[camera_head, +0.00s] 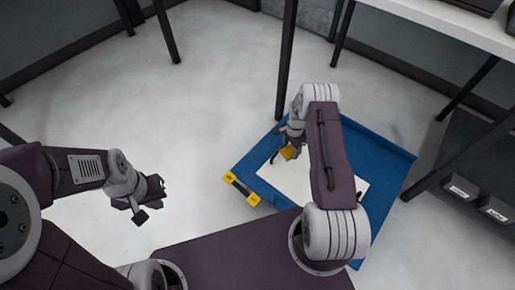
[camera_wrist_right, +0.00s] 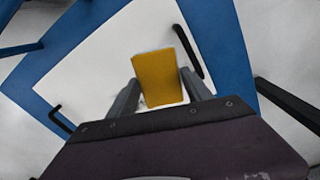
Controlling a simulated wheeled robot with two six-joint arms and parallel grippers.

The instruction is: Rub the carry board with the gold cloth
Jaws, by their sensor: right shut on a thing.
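The carry board (camera_head: 343,190) is a flat white panel lying on a blue cart bed. In the right wrist view the white board (camera_wrist_right: 100,65) shows two black handles, one on each side of the gripper. My right gripper (camera_head: 291,142) is over the board's left part, its fingers shut on the gold cloth (camera_wrist_right: 160,77). The cloth also shows in the head view (camera_head: 289,153) as a small gold patch. Whether it touches the board I cannot tell. My left gripper (camera_head: 151,200) is over bare floor, away from the board, holding nothing visible.
The blue cart (camera_head: 385,150) has a raised edge and a yellow piece (camera_head: 241,189) at its left corner. A white table (camera_head: 440,25) with dark legs stands behind. Dark bins (camera_head: 460,187) are at the right. The floor at the left is clear.

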